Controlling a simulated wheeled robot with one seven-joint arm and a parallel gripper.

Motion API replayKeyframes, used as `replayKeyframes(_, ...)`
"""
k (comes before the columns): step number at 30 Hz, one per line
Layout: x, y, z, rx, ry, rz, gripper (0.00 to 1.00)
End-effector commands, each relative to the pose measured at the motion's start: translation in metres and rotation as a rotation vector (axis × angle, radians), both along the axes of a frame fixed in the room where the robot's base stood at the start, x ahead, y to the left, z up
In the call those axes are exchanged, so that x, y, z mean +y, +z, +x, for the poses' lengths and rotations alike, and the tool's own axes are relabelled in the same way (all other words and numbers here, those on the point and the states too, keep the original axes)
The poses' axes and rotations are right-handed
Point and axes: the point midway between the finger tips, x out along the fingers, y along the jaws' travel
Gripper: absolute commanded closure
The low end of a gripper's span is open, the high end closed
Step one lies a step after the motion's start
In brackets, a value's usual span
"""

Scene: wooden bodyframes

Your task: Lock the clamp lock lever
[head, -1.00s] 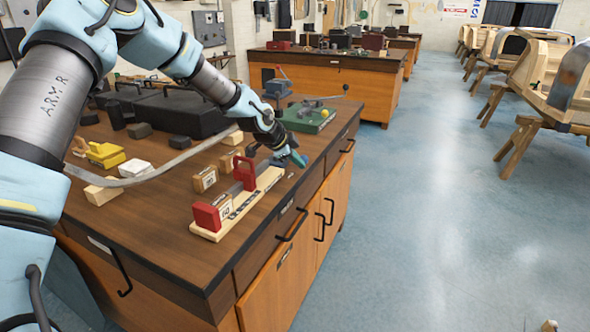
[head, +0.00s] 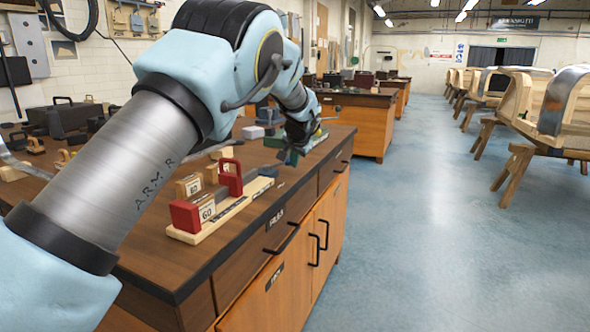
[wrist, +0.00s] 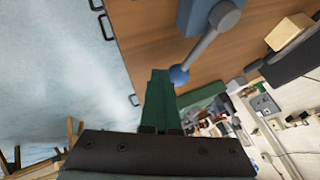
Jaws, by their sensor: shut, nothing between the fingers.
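In the wrist view a grey lever (wrist: 208,42) with a blue ball end (wrist: 179,75) extends from a blue-grey clamp body (wrist: 203,12) above the brown bench top. My gripper (wrist: 159,72) has green fingers, closed together with nothing between them. Its tips are just left of the ball in the picture; I cannot tell whether they touch it. My arm hides most of the lever's device there.
The wooden bench (head: 240,235) carries a red-ended bar fixture (head: 186,215), small wooden blocks (head: 188,187) and dark cases (head: 62,118) at the left. Floor (head: 420,230) to the right is clear. Wooden frames (head: 545,110) stand along the far right.

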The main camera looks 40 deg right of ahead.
Motion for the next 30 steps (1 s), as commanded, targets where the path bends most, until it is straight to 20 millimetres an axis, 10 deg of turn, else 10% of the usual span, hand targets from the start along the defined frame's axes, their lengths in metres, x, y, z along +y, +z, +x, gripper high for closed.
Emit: replayKeyframes(30, -0.006, 0.0, 0.034, 0.001, 0.261, 0.001, 1.0)
